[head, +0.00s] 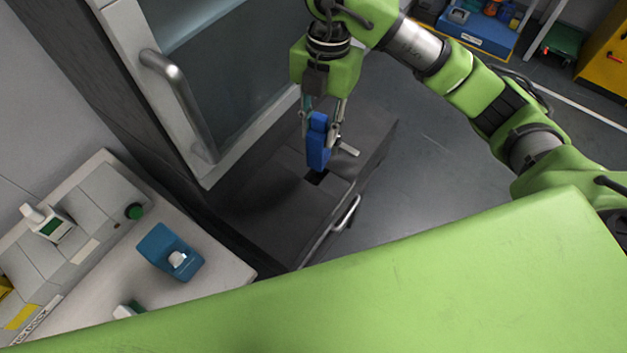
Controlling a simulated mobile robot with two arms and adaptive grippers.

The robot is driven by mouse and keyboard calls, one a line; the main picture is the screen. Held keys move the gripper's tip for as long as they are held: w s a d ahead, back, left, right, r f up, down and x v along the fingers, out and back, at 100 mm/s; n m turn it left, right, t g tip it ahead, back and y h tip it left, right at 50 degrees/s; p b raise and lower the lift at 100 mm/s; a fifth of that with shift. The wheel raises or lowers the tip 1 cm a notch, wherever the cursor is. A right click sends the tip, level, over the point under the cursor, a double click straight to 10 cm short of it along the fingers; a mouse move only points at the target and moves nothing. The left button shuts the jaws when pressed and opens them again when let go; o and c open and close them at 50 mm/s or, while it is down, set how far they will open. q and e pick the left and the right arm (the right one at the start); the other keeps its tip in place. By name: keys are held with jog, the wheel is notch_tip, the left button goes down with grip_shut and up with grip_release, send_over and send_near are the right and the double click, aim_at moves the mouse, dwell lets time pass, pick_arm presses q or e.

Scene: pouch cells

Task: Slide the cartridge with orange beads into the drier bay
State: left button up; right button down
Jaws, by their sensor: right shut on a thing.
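My right gripper (321,126) points down and is shut on a blue piece (318,150), which stands upright between its fingers. No beads show on this piece, so I cannot tell whether it is the cartridge with orange beads. Just below it is a small dark slot (316,178) in the top of a dark grey cabinet (265,215), perhaps the drier bay. I cannot tell whether the piece's lower end is inside the slot or just above it. A pale lever-like part (346,147) sits beside it on the right. My left gripper is not in view.
A glazed door (205,130) with a bar handle (175,85) stands left of the cabinet. A pale bench (215,277) at lower left carries a blue block with a white knob (170,252) and a white-and-green piece (50,223). Open floor (430,165) lies to the right.

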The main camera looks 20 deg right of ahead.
aim_at(317, 160)
jog(key=shift+w+a+f+m, duration=0.2)
jog(key=shift+w+f+m, duration=0.05)
jog(key=shift+m, duration=0.65)
notch_tip(317, 160, down, 5)
jog(key=shift+f+p, duration=0.15)
jog(key=shift+p, duration=0.2)
jog(key=shift+f+p, duration=0.3)
jog(key=shift+f, duration=1.95)
jog(key=shift+f+b, duration=0.45)
jog(key=shift+f, duration=0.15)
jog(key=c, duration=1.7)
grip_release()
jog(key=shift+r, duration=0.1)
